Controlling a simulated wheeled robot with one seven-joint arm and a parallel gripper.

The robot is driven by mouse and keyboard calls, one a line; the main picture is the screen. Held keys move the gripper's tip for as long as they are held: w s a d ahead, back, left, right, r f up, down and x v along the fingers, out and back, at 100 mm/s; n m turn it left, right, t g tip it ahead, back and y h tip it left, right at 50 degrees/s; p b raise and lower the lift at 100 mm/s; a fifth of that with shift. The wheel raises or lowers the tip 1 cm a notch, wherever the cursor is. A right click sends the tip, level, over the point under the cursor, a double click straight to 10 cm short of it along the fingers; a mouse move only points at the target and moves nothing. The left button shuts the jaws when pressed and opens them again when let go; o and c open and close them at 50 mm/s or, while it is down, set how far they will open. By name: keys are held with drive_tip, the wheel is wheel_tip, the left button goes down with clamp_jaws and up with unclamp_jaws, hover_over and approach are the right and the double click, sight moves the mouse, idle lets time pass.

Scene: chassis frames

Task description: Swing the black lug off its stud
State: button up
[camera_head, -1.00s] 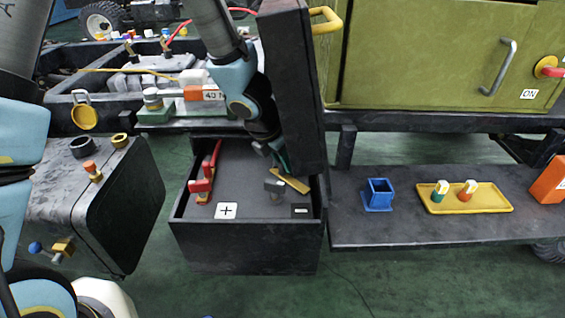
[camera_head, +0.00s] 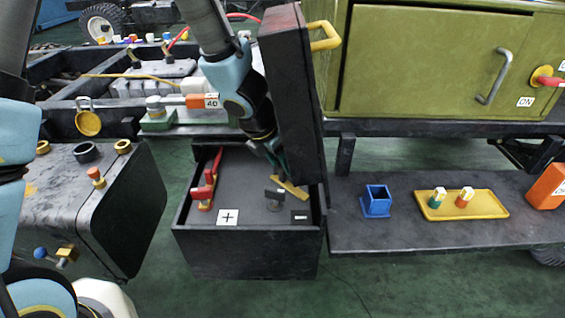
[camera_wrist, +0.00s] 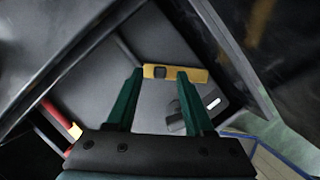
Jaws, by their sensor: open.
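The black lug (camera_head: 274,193) sits on a short dark post at the right side of the open black box, behind the minus label (camera_head: 300,217). A yellow bar (camera_head: 291,188) slants beside it; whether they join is unclear. In the wrist view the yellow bar (camera_wrist: 192,74) crosses at the fingertips, with a dark square on it. A dark piece, apparently the lug (camera_wrist: 176,123), is partly hidden by the right finger. My gripper (camera_wrist: 160,75) has green fingers spread apart, with nothing clearly held. In the head view my gripper (camera_head: 277,165) reaches down into the box, partly hidden.
A red lug (camera_head: 205,190) stands at the box's left, by the plus label (camera_head: 228,217). The raised dark lid (camera_head: 293,95) stands close right of my arm. A shelf (camera_head: 400,236) at right carries a blue holder (camera_head: 376,203) and a yellow tray (camera_head: 490,203).

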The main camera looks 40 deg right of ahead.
drive_tip(key=p+v, duration=0.4)
drive_tip(key=v, duration=0.3)
drive_tip(key=shift+r, duration=0.2)
drive_tip(key=shift+w+a, duration=0.1)
